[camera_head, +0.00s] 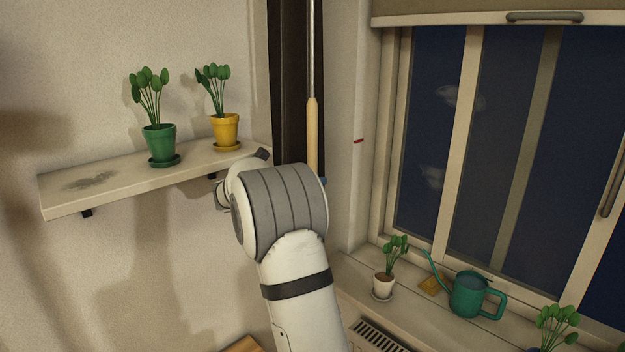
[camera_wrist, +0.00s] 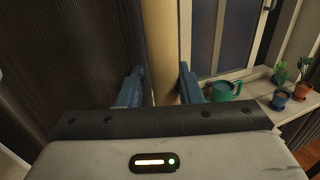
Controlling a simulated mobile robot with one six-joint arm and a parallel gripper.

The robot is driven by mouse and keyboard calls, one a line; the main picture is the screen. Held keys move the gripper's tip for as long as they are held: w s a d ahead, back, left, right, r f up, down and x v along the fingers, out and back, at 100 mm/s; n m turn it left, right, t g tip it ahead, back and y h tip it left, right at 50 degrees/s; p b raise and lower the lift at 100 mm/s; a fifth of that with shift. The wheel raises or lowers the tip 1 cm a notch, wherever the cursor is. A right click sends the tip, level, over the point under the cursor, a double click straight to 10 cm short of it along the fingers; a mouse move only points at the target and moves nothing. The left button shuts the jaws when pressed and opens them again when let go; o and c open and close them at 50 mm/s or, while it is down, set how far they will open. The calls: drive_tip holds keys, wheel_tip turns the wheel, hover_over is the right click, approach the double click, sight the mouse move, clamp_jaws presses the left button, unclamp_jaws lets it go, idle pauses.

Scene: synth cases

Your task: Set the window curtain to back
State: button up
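A dark curtain (camera_head: 287,75) hangs in a narrow gathered strip left of the window in the head view. In the wrist view its pleats (camera_wrist: 65,60) fill the left side. A wand with a wooden handle (camera_head: 312,130) hangs in front of it; its lower end is hidden behind my arm. My gripper is mostly hidden behind my arm in the head view. In the wrist view my gripper (camera_wrist: 163,82) has its two blue fingers apart, beside the curtain. A tan vertical strip shows between them; I cannot tell whether it is wall or wand handle.
A shelf (camera_head: 70,200) on the left holds a green pot (camera_head: 160,142) and a yellow pot (camera_head: 225,130). The windowsill (camera_head: 350,275) holds a white-potted plant (camera_head: 384,284) and a teal watering can (camera_head: 468,297). A beige blind (camera_head: 440,8) with a handle (camera_head: 545,17) is above the window.

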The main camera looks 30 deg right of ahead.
idle(0.3)
drive_tip(key=shift+a, duration=0.15)
drive_tip(key=a+p, duration=0.1)
drive_tip(key=a, duration=0.6)
drive_tip(key=shift+a+p, duration=0.15)
drive_tip(key=shift+p, duration=0.15)
